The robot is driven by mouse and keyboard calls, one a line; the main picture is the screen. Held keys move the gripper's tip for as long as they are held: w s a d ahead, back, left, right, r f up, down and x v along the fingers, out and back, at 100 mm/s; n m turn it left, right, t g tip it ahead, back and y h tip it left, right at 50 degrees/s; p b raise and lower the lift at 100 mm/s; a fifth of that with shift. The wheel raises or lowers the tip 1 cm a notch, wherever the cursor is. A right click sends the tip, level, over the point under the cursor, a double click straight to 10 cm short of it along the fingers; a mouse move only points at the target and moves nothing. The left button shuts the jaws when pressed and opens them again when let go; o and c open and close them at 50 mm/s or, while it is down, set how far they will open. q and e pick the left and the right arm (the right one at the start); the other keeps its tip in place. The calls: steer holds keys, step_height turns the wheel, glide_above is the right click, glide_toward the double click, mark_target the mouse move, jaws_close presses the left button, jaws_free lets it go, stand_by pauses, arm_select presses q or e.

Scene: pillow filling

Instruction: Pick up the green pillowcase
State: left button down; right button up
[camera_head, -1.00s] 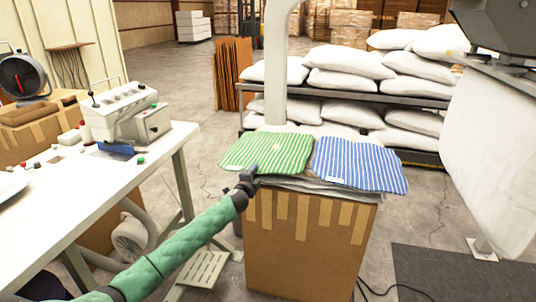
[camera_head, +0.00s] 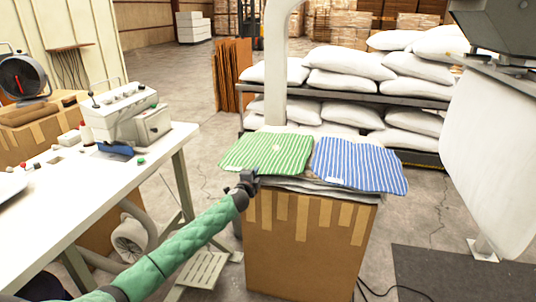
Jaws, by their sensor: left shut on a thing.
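The green striped pillowcase (camera_head: 268,152) lies flat on a stack of folded cloth on top of a cardboard box (camera_head: 305,245). A blue striped pillowcase (camera_head: 358,165) lies to its right on the same stack. My left gripper (camera_head: 249,177) is at the near edge of the green pillowcase and is shut on that edge. The fingertips are small and partly hidden by the gripper body. My right gripper is not in view.
A white table with a control machine (camera_head: 128,122) stands at the left. A rack of white pillows (camera_head: 345,70) stands behind the box.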

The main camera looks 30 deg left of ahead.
arm_select(q)
steer(key=shift+r+p, duration=2.05)
steer(key=shift+r, duration=0.4)
